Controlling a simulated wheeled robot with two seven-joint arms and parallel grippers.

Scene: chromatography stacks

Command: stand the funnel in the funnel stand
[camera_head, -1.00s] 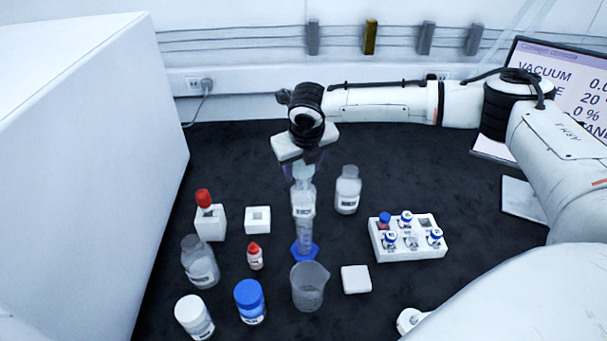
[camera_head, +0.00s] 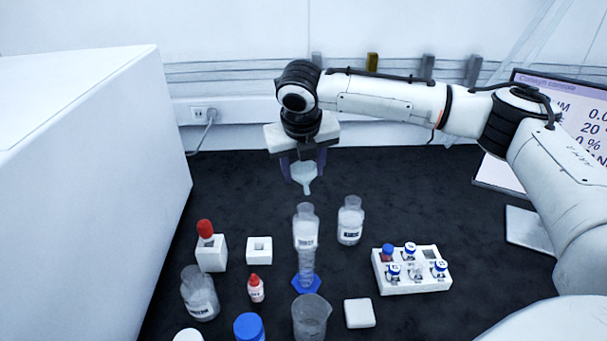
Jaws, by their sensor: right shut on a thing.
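My right gripper (camera_head: 304,160) is shut on a small, pale, translucent funnel (camera_head: 304,174), gripping its cone, with the stem pointing down. The funnel hangs upright in the air, clear above a graduated cylinder (camera_head: 306,240) with a blue foot. A small white block with a square opening in its top (camera_head: 259,258), which looks like the funnel stand, sits on the black bench to the left of the cylinder. Its opening is empty. My left gripper is not in view.
A white block (camera_head: 211,255) with a red-topped item stands left of the empty block. A clear bottle (camera_head: 350,222) stands right of the cylinder. A vial rack (camera_head: 412,283) is further right. A beaker (camera_head: 311,318) and several bottles are in front. The back of the bench is clear.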

